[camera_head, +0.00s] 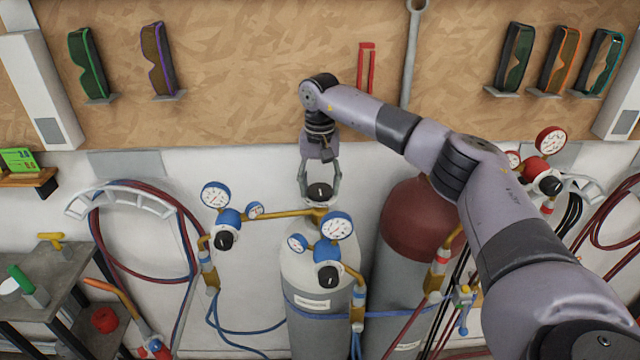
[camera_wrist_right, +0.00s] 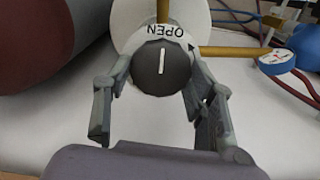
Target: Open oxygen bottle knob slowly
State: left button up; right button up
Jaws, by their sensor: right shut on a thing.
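The oxygen bottle (camera_head: 306,325) is a grey cylinder with a white top, standing near the middle of the head view. Its dark round knob (camera_head: 319,191) sits at the top, beside the brass pipe. My left gripper is not in view.
Blue-rimmed gauges (camera_head: 337,226) and a regulator (camera_head: 228,222) flank the knob on the brass pipe. A maroon-topped cylinder (camera_head: 409,222) stands close on the right. Hoses (camera_head: 133,235) hang at left. A cutting torch (camera_head: 130,315) and a metal table (camera_head: 62,285) are at lower left.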

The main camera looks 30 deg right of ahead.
aim_at(319, 188)
jog(key=shift+r+n, duration=0.1)
jog(key=shift+n, duration=0.2)
jog(key=o, duration=1.1)
jog(key=shift+o, duration=0.2)
notch_tip(319, 188, up, 12)
dwell(0.5)
